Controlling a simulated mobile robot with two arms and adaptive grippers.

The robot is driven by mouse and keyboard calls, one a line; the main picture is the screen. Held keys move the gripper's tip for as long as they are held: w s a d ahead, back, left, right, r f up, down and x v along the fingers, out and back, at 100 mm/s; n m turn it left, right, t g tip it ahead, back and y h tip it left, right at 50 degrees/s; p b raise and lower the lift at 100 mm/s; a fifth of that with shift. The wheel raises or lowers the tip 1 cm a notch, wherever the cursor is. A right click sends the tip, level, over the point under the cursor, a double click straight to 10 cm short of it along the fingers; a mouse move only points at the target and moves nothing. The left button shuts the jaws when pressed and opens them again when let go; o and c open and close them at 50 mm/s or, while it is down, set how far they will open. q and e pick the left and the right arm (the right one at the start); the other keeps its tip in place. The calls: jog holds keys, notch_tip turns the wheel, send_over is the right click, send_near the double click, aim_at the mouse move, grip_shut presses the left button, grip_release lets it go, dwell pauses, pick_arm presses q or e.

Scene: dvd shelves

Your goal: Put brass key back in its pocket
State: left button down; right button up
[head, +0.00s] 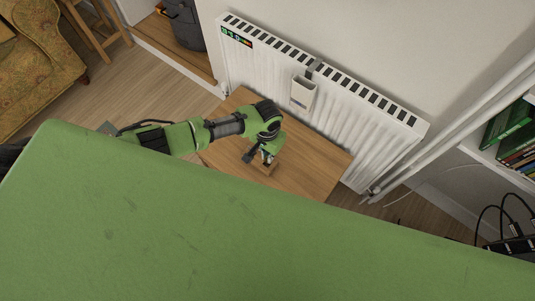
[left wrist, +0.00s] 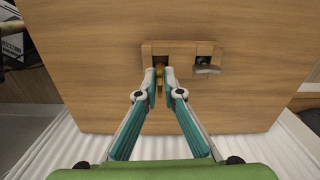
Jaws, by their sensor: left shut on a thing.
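My left gripper (head: 267,159) reaches down over the small wooden table (head: 318,172) in the head view. In the left wrist view its two fingertips (left wrist: 160,73) are shut on the brass key (left wrist: 159,80), of which only a narrow brass strip shows between them. The key is at the left pocket of a small wooden holder (left wrist: 182,48); how deep it sits in that pocket I cannot tell. A grey metal piece (left wrist: 207,68) sits at the holder's right pocket. My right gripper is not in view.
A white radiator (head: 335,112) stands along the table's far side, with a small white box (head: 303,92) hung on it. Shelves with coloured cases (head: 518,150) are at the right. A patterned armchair (head: 38,62) is at the far left. The tabletop around the holder is bare.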

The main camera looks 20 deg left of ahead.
pick_arm(q)
jog(key=shift+f+b, duration=1.2)
jog(key=shift+f, duration=0.6)
jog(key=c, duration=2.1)
grip_release()
jog(key=shift+s+a, duration=0.1)
jog(key=shift+r, duration=0.1)
notch_tip(320, 180, up, 12)
